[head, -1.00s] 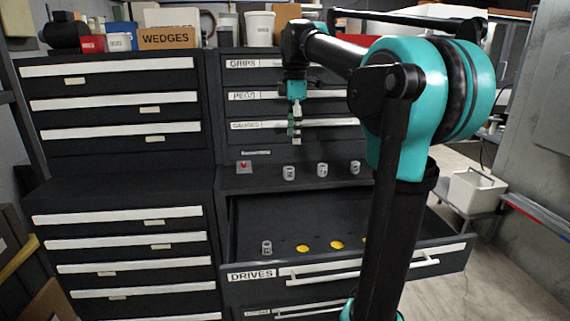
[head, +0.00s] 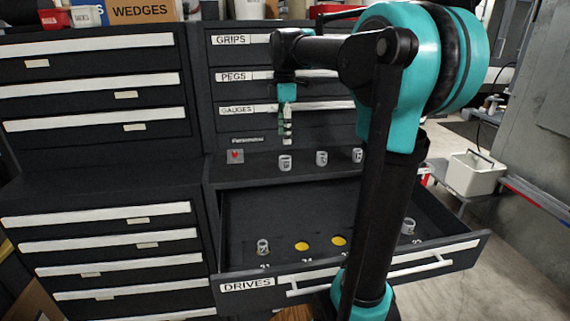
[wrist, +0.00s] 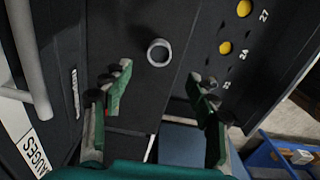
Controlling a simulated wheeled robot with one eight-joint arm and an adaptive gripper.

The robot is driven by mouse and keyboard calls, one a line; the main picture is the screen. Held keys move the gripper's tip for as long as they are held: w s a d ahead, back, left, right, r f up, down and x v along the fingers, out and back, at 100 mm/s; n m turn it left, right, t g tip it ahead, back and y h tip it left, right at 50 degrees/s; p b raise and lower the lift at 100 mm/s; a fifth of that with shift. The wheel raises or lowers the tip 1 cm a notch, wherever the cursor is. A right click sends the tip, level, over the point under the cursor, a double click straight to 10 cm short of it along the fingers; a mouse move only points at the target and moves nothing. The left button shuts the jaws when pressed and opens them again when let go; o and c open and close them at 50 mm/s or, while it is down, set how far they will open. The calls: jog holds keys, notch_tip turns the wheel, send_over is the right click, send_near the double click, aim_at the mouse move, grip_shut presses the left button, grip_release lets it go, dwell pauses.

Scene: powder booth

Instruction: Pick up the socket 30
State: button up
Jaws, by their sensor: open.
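Several grey sockets are in view; the number 30 cannot be clearly read on any. A row of three stands on the dark ledge: the left one (head: 285,163), the middle one (head: 322,158) and the right one (head: 357,155). My gripper (head: 288,140) points down just above the left one, open and empty. In the wrist view one upright hollow socket (wrist: 159,52) shows from above, ahead of and between my open fingers (wrist: 160,82), not touched. In the open drawer (head: 290,205) stand a socket at left (head: 263,247) and another at right (head: 408,227).
Two yellow round spots (head: 302,246) (head: 339,241) mark bare places in the DRIVES drawer, labelled 24 and 27 in the wrist view. A small plate with a red mark (head: 235,156) is left of the ledge row. Closed drawer fronts with pale handles (head: 330,105) rise behind the ledge.

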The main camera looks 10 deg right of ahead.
aim_at(285, 157)
notch_tip(285, 157, down, 10)
jog(key=shift+w+d+r, duration=0.1)
dwell(0.4)
grip_shut()
dwell(0.4)
notch_tip(285, 157, up, 20)
dwell(0.7)
